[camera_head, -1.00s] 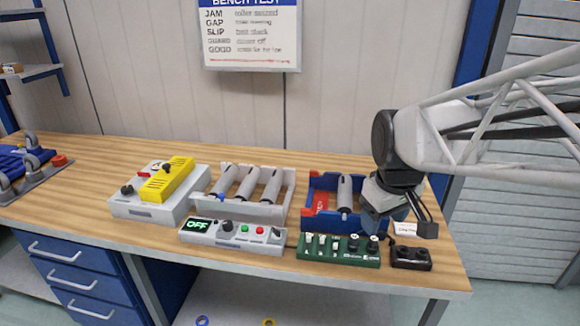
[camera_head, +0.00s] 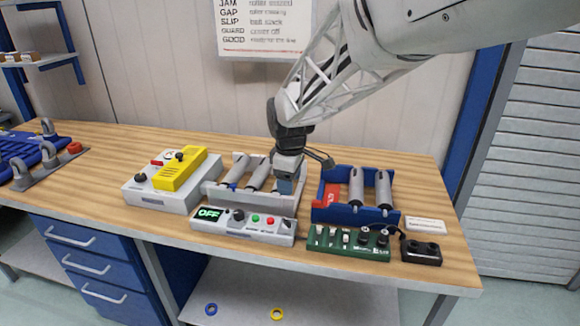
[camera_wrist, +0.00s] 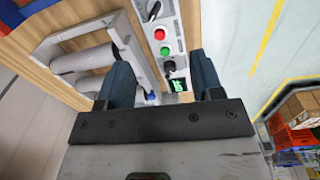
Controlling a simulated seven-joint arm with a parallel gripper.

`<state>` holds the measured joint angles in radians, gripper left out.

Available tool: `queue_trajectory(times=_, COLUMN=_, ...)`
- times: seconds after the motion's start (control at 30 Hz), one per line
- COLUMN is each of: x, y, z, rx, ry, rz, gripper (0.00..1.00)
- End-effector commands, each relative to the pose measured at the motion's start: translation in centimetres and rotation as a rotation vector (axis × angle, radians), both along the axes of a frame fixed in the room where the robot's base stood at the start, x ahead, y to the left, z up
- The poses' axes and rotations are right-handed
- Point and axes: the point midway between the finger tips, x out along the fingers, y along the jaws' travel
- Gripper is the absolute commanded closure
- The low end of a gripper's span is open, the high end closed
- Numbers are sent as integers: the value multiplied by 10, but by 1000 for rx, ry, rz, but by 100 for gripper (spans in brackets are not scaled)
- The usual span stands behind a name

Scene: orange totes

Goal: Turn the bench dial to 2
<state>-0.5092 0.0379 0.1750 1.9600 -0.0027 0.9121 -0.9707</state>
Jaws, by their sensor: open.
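The bench dial is a black knob (camera_head: 238,215) on a light grey control box (camera_head: 262,236), right of a green display (camera_head: 208,213) reading OFF. A green and a red button sit right of the knob. In the wrist view the knob (camera_wrist: 168,66) shows between and beyond my two dark blue fingers, with the display (camera_wrist: 178,85) beside it. My gripper (camera_head: 287,186) hangs over the right part of the grey roller tray, behind the box. In the wrist view my gripper (camera_wrist: 162,76) is open with nothing between its fingers. The knob's pointer is too small to read.
The grey roller tray (camera_head: 250,204) stands directly behind the control box. A grey unit with a yellow block (camera_head: 180,170) is left. A blue tray (camera_head: 352,216) with rollers, a green switch panel (camera_head: 348,249) and a black box (camera_head: 421,252) are right.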

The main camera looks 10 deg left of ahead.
Motion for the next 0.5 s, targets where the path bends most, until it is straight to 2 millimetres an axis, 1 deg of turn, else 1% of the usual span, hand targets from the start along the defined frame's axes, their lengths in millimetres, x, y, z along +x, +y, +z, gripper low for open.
queue_trajectory(times=0.03, x=5, y=17, z=-8, rx=-5, ry=6, rz=45, gripper=40)
queue_trajectory(times=0.3, x=21, y=97, z=-47, rx=-23, ry=26, rz=278, gripper=40)
queue_trajectory(times=0.4, x=25, y=123, z=-61, rx=-29, ry=33, rz=353, gripper=40)
queue_trajectory(times=0.5, x=26, y=144, z=-73, rx=-34, ry=39, rz=414, gripper=40)
